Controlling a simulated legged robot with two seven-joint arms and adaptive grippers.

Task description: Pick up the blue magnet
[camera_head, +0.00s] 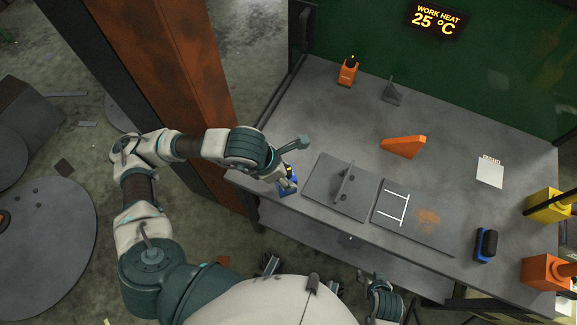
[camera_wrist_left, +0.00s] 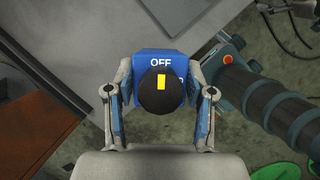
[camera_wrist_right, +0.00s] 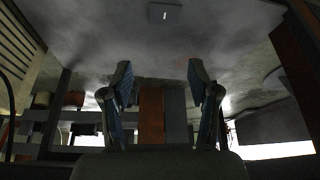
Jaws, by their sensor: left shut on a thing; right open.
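The blue magnet (camera_head: 288,189) is a blue block at the table's front left edge, partly hidden by my left gripper (camera_head: 291,177). In the left wrist view, the blue magnet (camera_wrist_left: 160,62) shows the word OFF and a round black knob with a yellow mark. My left gripper (camera_wrist_left: 161,100) has its fingers on both sides of the block and is shut on it. In the right wrist view, my right gripper (camera_wrist_right: 160,75) is open and empty, low in front of the table's underside.
A grey plate with an upright fin (camera_head: 340,190) lies right of the magnet. Another plate with white marks (camera_head: 415,217) lies beside it. A blue and black block (camera_head: 486,245) sits at the front right. An orange wedge (camera_head: 403,146) and an orange device (camera_head: 348,72) stand further back.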

